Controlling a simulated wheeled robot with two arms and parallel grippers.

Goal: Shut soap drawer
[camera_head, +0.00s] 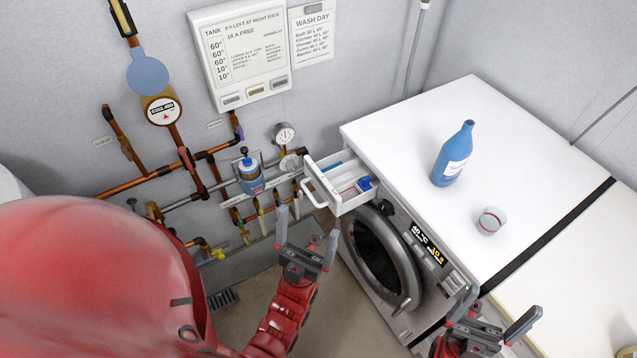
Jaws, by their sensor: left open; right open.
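The white soap drawer (331,191) sticks out of the upper left front of the white washing machine (404,145). It is pulled out, and its compartments show blue parts inside. Its handle is at its outer left end. My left gripper (309,220) is open, with its fingers pointing up, just below and left of the drawer in the picture. It looks empty, and I cannot tell whether it touches the drawer. My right gripper (499,309) is open and empty at the lower right, in front of the machine's lower right part.
A blue bottle (452,157) and a small clear cup (491,221) stand on the machine top. The round door (378,258) looks closed. Copper pipes (150,180), valves and a gauge (284,134) line the wall left of the drawer. A pale counter (575,270) adjoins at right.

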